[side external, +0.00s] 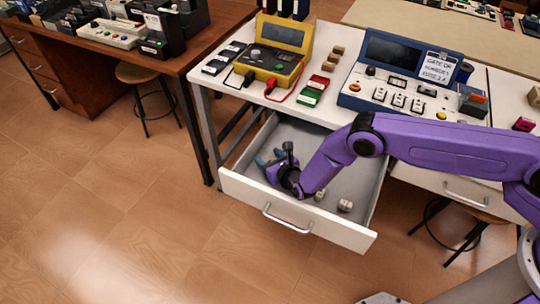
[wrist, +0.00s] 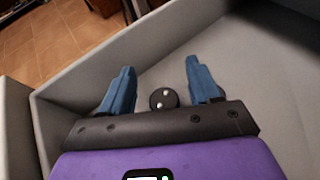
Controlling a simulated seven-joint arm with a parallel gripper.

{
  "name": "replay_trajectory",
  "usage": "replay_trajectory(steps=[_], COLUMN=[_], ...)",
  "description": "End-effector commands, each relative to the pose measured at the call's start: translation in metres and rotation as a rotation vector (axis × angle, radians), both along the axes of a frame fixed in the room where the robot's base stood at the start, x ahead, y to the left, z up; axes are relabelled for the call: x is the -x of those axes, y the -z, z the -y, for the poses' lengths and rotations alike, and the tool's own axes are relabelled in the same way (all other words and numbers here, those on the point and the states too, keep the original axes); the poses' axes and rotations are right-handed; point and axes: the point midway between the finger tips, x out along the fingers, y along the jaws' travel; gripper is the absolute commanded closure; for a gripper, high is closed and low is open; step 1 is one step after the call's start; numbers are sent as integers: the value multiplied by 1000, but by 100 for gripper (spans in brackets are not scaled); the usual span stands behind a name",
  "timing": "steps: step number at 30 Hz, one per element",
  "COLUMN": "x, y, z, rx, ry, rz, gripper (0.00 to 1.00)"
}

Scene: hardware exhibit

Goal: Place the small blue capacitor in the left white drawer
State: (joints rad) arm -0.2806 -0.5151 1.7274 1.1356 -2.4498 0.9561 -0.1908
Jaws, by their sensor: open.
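The left white drawer (side external: 335,230) is pulled open under the white table. My gripper (side external: 268,158) is inside it, towards the left side, with its blue fingers apart. In the wrist view my gripper (wrist: 160,68) is open, and the grey drawer walls (wrist: 75,85) surround it. A small dark round end with two pale dots (wrist: 163,99) shows between the fingers, apart from both. It looks like the end of a capacitor, but no blue side shows. In the side view I cannot make it out beside the gripper.
Two small pale pieces (side external: 345,206) lie in the drawer right of my gripper. A yellow device (side external: 272,50) stands at the left. The right drawer (side external: 450,187) is shut.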

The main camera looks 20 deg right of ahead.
Motion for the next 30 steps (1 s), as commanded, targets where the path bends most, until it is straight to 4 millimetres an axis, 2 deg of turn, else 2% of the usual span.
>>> replay_trajectory(steps=[5, 13, 21, 30], x=[1, 30, 27, 27], y=[-10, -23, -67, -91], z=[1, 6, 6, 6], rx=[1, 3, -2, 0], ry=[1, -1, 1, 0], rz=[-4, -4, 0, -1], gripper=[38, 38, 38, 38])
